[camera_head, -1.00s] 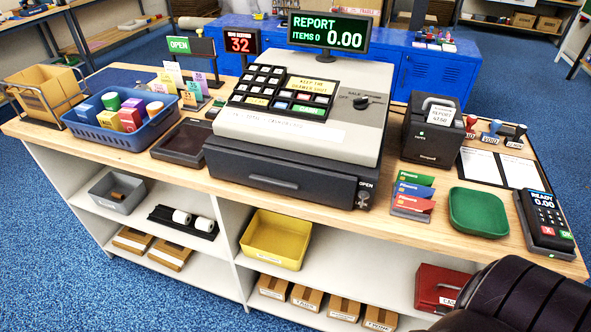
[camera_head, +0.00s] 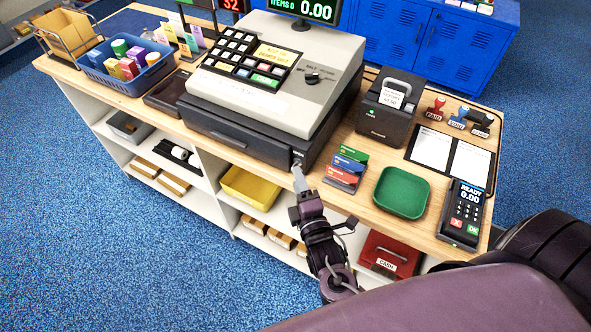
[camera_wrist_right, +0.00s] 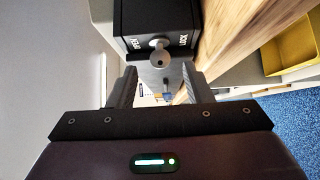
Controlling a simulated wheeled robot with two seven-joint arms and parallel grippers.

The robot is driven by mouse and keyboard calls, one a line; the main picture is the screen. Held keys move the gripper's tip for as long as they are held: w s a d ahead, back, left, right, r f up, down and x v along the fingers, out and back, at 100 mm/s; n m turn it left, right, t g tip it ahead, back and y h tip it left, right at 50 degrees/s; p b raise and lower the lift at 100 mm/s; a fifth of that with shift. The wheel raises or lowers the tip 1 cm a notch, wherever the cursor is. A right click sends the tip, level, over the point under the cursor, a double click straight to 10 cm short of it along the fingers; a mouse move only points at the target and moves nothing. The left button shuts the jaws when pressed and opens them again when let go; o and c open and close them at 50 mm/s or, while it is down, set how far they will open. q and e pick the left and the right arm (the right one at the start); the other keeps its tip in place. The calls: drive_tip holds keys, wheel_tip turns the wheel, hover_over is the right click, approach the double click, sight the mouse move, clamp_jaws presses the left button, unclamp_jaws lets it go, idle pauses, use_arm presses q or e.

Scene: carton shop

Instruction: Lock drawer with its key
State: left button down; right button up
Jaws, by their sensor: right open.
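The cash drawer (camera_head: 228,138) sits under the register (camera_head: 262,85) and looks shut. Its lock (camera_head: 297,156) is at the right end of the drawer front. In the right wrist view, a grey key (camera_wrist_right: 160,58) with a round, holed head sits at the lock face (camera_wrist_right: 158,40), between the OPEN and LOCK labels. My right gripper (camera_head: 299,176) is at the lock in the head view. In the right wrist view its two fingers (camera_wrist_right: 158,78) stand apart on either side of the key, with gaps. My left gripper is out of view.
On the counter (camera_head: 345,200), cards (camera_head: 346,166), a green tray (camera_head: 402,192), a printer (camera_head: 391,105) and a card terminal (camera_head: 465,212) stand right of the drawer. A yellow bin (camera_head: 250,188) and a red cash box (camera_head: 390,255) are on the shelves below.

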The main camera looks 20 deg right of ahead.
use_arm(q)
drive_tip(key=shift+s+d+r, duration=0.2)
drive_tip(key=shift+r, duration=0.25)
use_arm(e)
drive_tip(key=w, duration=0.2)
drive_tip(key=shift+w+d, duration=0.3)
drive_tip(key=shift+w, duration=0.1)
